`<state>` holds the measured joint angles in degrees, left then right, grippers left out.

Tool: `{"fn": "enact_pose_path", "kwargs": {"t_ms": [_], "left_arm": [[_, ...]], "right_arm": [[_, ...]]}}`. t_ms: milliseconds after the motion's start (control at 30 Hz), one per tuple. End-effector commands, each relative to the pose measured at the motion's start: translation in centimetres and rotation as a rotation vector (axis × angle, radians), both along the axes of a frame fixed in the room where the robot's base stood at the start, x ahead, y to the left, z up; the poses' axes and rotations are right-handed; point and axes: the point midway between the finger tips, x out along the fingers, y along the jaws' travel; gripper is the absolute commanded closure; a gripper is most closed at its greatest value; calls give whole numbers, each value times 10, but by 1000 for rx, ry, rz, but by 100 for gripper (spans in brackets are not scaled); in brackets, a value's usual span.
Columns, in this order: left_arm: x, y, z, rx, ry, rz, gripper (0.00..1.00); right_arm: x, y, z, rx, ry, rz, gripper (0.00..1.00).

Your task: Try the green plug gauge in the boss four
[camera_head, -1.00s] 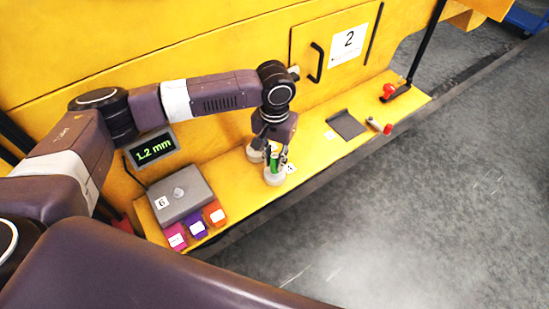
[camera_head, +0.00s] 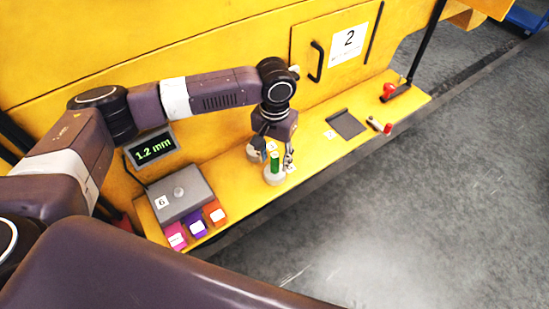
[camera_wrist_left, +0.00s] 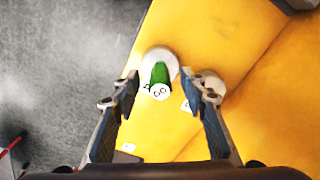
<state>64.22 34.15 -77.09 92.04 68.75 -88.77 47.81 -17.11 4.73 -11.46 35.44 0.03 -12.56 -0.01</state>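My right gripper is out of view.
A second pale boss (camera_wrist_left: 209,84) is just behind. To the left are a grey box marked 6 (camera_head: 182,194), pink, purple (camera_head: 197,224) and orange blocks, and a display (camera_head: 152,148) reading 1.2 mm. A dark pad (camera_head: 346,123) and red-ended items (camera_head: 388,128) lie right.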

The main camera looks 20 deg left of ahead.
Motion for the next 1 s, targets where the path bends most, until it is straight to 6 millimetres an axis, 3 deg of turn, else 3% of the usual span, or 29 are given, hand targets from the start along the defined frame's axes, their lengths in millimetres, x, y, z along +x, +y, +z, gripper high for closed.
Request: {"fn": "enact_pose_path", "kwargs": {"t_ms": [500,733,1000], "left_arm": [[1,-1,98,-1,-3,-1,60],[0,-1,117,-1,-1,-1,60],[0,-1,143,-1,0,0,60]], "right_arm": [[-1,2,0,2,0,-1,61],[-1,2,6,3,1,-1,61],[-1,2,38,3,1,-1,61]]}}
